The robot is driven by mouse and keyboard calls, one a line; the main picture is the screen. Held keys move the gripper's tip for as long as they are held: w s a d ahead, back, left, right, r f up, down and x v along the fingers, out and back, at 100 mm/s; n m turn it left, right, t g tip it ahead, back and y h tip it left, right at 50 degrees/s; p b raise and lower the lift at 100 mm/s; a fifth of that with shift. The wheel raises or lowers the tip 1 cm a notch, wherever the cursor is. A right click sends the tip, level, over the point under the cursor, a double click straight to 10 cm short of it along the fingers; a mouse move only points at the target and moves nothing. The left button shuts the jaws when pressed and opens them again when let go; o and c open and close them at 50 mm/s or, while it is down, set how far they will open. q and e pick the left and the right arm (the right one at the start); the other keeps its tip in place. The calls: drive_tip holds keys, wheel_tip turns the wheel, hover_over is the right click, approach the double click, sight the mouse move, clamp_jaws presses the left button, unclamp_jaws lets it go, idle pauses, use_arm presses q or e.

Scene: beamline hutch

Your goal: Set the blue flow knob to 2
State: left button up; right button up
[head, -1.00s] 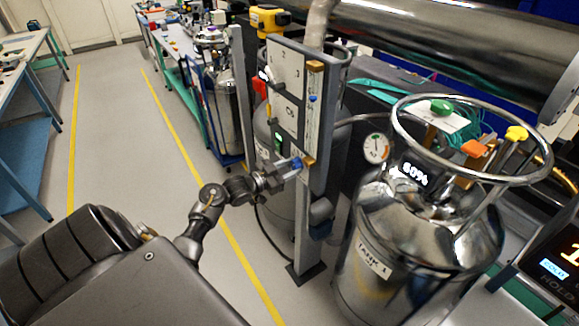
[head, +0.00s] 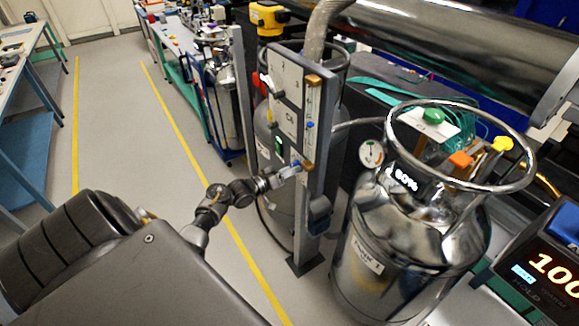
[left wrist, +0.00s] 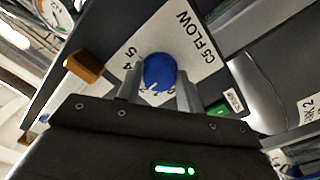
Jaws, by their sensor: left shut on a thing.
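The blue flow knob (left wrist: 159,72) sits on a white dial plate (left wrist: 185,35) marked "C5 FLOW" in the left wrist view. A pale mark shows near its lower edge. The numerals 4 and 5 show left of it; a lower numeral is partly hidden. My left gripper (left wrist: 160,88) is shut on the knob, one finger on each side. In the head view, my left gripper (head: 282,174) meets the grey panel (head: 290,100) low on its front. A flow tube (head: 312,105) with a small blue float near mid-height stands on the panel's edge. My right gripper is not in view.
A shiny tank (head: 400,255) with a ring handle (head: 462,186) stands right of the panel. Orange end blocks (head: 308,166) hold the flow tube close to my gripper. The floor left of the panel is clear.

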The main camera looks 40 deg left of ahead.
use_arm(q)
drive_tip(key=shift+n, duration=0.6)
drive_tip(key=shift+p, duration=0.35)
drive_tip(key=o, duration=1)
drive_tip(key=b+v, duration=0.2)
drive_tip(key=v, duration=0.9)
drive_tip(key=shift+w, duration=0.1)
